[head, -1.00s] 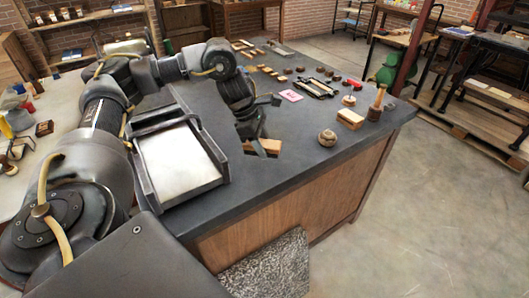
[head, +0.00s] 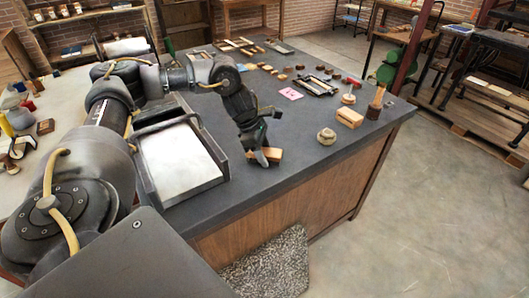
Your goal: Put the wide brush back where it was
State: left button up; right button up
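The wide brush appears as a light-brown wooden block (head: 275,154) near the front edge of the dark worktop. My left gripper (head: 262,156) points down at it, with a finger across the block's near side. The gripper looks shut on the block. The block is at or just above the worktop, and I cannot tell whether it touches. Its bristles and the far finger are hidden. My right gripper is not in view.
An open-topped tray with a white sheet (head: 180,160) lies left of the gripper. A pink card (head: 290,94) and several small pieces lie behind.

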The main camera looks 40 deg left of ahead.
pick_arm(q)
jog(key=shift+o, duration=1.1)
jog(key=shift+r, duration=0.1)
jog(key=shift+a+r, duration=0.1)
jog(key=shift+r, duration=0.1)
jog(key=v, duration=1.1)
jog(key=shift+r, duration=0.35)
jog(key=shift+a, duration=0.1)
